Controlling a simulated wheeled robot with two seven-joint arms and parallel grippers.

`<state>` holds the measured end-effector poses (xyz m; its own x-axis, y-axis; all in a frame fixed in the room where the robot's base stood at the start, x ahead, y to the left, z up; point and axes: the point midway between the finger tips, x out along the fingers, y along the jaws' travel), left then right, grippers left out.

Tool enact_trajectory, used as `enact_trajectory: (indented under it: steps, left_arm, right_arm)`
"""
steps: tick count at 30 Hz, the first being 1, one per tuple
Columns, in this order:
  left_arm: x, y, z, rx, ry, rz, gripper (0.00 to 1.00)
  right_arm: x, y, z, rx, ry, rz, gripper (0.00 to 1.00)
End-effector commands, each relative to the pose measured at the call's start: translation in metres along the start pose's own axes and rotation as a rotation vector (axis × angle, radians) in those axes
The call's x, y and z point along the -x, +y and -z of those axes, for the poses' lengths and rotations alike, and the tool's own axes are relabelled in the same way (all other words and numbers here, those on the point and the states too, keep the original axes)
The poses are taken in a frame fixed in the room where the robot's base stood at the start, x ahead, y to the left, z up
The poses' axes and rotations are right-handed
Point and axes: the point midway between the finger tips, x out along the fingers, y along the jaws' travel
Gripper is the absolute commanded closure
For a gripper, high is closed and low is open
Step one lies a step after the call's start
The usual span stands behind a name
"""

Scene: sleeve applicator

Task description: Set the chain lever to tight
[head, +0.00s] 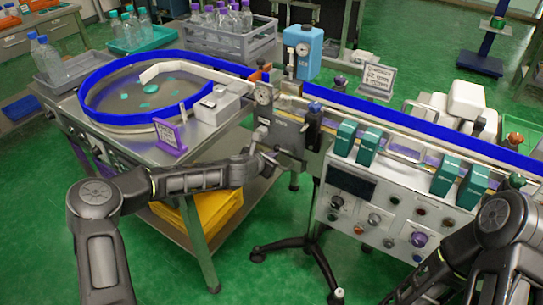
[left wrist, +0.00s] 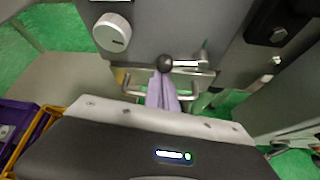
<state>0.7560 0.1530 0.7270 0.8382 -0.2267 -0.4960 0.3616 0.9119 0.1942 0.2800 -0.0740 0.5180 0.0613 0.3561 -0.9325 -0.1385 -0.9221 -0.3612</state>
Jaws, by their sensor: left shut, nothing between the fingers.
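A small lever with a black ball knob (left wrist: 165,63) and a silver arm pointing right sits on the grey machine face in the left wrist view, probably the chain lever. My left gripper (head: 264,154) is at the front of the grey housing at the conveyor's left end in the head view. In the left wrist view its fingers (left wrist: 163,88) are shut and empty, with their tips just below the ball knob; I cannot tell whether they touch it. In the head view the lever is too small and hidden to make out. My right gripper is out of view.
A white round dial (left wrist: 112,32) is up-left of the lever. The blue-rimmed round table (head: 84,100) stands left, the control panel (head: 375,215) with knobs and green blocks right. A yellow crate (head: 200,218) sits on the lower shelf.

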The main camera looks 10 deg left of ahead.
Motion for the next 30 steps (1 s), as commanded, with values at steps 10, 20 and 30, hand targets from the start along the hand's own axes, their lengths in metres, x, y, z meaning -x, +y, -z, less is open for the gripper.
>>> enact_trajectory:
  steps: [10, 20, 30]
  left_arm:
    - [0.000, 0.000, 0.000, -0.004, 0.000, -0.001, 1.00]
    - [0.001, 0.001, -0.002, -0.045, 0.000, -0.025, 1.00]
    - [0.002, 0.002, -0.004, -0.082, -0.002, -0.047, 1.00]
  right_arm:
    - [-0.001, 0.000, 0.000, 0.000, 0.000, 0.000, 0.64]
    - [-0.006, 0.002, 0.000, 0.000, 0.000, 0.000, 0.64]
    - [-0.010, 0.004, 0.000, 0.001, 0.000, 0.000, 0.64]
